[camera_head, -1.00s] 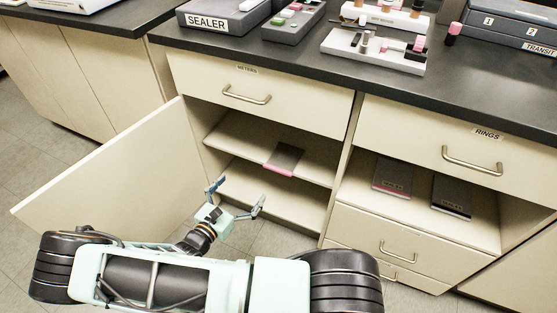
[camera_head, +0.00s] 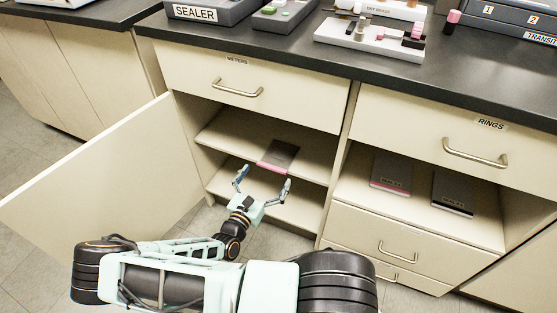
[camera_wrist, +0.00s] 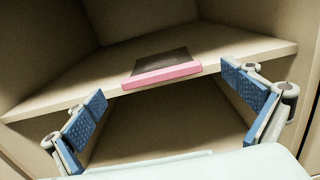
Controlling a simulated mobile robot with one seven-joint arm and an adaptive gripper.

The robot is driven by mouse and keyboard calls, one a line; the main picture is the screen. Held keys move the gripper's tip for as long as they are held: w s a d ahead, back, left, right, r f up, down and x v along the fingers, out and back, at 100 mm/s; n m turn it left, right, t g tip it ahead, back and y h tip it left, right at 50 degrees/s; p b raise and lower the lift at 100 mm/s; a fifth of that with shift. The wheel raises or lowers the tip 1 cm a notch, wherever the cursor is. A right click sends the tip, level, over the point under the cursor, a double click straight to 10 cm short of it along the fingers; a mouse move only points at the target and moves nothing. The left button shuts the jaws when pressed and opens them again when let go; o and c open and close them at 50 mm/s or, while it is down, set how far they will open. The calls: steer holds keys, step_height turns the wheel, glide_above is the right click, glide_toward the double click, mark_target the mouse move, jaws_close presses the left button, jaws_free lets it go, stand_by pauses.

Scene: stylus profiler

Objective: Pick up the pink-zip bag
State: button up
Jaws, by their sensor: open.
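A flat dark bag with a pink zip edge (camera_head: 278,157) lies on the upper shelf of the open left cabinet, its pink edge at the shelf front. It also shows in the wrist view (camera_wrist: 162,74), ahead of my gripper and slightly above its fingers. My gripper (camera_head: 264,184) is open and empty in front of the cabinet, just short of the bag. In the wrist view its two blue-padded fingers (camera_wrist: 168,112) stand wide apart on either side, touching nothing. Another dark bag with a pink edge (camera_head: 391,172) lies in the right open compartment.
The upper shelf (camera_head: 228,137) is otherwise clear, with a lower shelf (camera_head: 300,208) beneath. The open cabinet door (camera_head: 100,180) stands to the left. A dark bag without pink (camera_head: 453,191) lies in the right compartment. The countertop (camera_head: 300,60) holds boxes and trays.

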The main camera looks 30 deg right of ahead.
steer(key=shift+x, duration=1.1)
steer(key=c, duration=1)
steer(key=shift+r, duration=0.1)
